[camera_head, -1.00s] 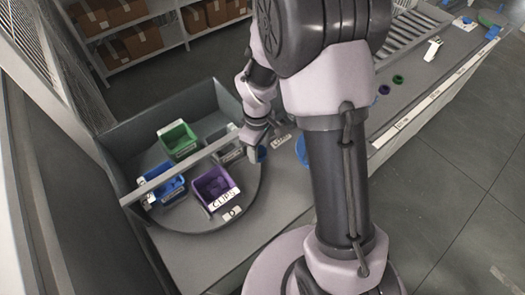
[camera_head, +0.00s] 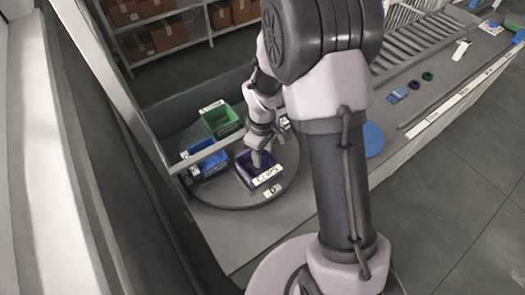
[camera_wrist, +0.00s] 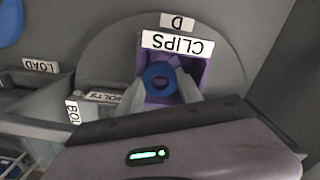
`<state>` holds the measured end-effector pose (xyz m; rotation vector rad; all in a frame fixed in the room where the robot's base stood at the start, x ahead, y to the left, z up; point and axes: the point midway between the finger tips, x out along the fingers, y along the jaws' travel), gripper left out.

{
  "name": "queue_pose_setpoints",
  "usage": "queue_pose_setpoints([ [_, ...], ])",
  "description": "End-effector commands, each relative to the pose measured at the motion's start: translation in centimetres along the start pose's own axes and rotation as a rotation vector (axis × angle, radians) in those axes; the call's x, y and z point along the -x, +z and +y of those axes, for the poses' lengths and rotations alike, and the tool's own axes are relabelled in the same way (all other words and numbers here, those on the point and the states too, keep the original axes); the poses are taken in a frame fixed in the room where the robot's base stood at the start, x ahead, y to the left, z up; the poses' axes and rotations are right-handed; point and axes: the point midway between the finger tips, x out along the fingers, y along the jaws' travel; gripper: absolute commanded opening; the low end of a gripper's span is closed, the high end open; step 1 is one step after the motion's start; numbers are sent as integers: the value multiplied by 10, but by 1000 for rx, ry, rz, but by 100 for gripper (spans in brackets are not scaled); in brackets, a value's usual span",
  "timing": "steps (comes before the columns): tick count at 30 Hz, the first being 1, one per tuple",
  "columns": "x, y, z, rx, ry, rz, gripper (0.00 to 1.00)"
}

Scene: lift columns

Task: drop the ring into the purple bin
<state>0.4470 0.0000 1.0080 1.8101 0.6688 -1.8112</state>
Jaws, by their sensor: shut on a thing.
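The purple bin (camera_head: 244,172), labelled CLIPS, stands on the round grey turntable (camera_head: 222,199) in the head view. In the wrist view the bin (camera_wrist: 202,70) lies straight beyond my fingers, with its label toward the top. My gripper (camera_head: 259,156) is over the bin's opening. In the wrist view my gripper (camera_wrist: 162,89) is shut on the blue ring (camera_wrist: 149,74), which shows between the fingertips against the bin's purple inside. The ring cannot be made out in the head view. How far it is above the bin floor is unclear.
A green bin (camera_head: 221,118) and a blue bin (camera_head: 207,165) share the turntable. Grey walls (camera_head: 190,105) and a rail stand around it. On the long bench at right lie a purple ring (camera_head: 414,84) and a green ring (camera_head: 428,76).

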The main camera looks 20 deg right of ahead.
Motion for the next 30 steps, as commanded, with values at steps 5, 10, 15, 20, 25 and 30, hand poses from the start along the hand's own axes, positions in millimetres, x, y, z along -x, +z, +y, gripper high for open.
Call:
queue_pose_setpoints([
  [5,2,0,0,0,0,1,45],
  [10,2,0,0,0,0,1,69],
  [15,2,0,0,0,0,0,69],
  [20,9,0,0,0,1,1,69],
  [25,48,-1,1,0,4,5,69],
  [30,105,-1,1,0,4,5,69],
])
